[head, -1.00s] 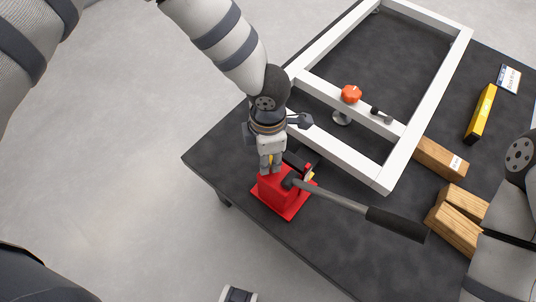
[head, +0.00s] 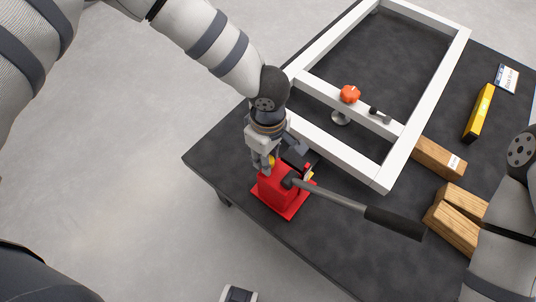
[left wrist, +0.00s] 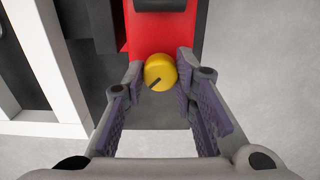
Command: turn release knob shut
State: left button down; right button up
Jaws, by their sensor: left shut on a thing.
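A red jack (head: 283,198) with a long dark handle (head: 394,221) stands near the table's front left edge. Its yellow release knob (left wrist: 160,70) shows in the left wrist view, with a dark mark slanting to the lower left. A little of the knob (head: 271,160) also shows in the head view. My left gripper (head: 264,168) is at the jack's far left side. In the left wrist view my left gripper (left wrist: 160,80) is shut on the knob, one fingertip on each side. My right gripper is out of view.
A white frame (head: 440,85) lies on the dark table (head: 240,150), with a red-orange knob (head: 350,94) on its crossbar. Wooden blocks (head: 455,227), a yellow level (head: 479,113) and a small label card (head: 507,78) lie to the right.

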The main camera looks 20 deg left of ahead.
pick_arm(q)
jog(key=m, duration=0.4)
jog(key=shift+m, duration=0.3)
jog(key=m, duration=0.4)
jog(key=shift+m, duration=0.3)
jog(key=c, duration=1.3)
grip_release()
notch_tip(320, 180, up, 12)
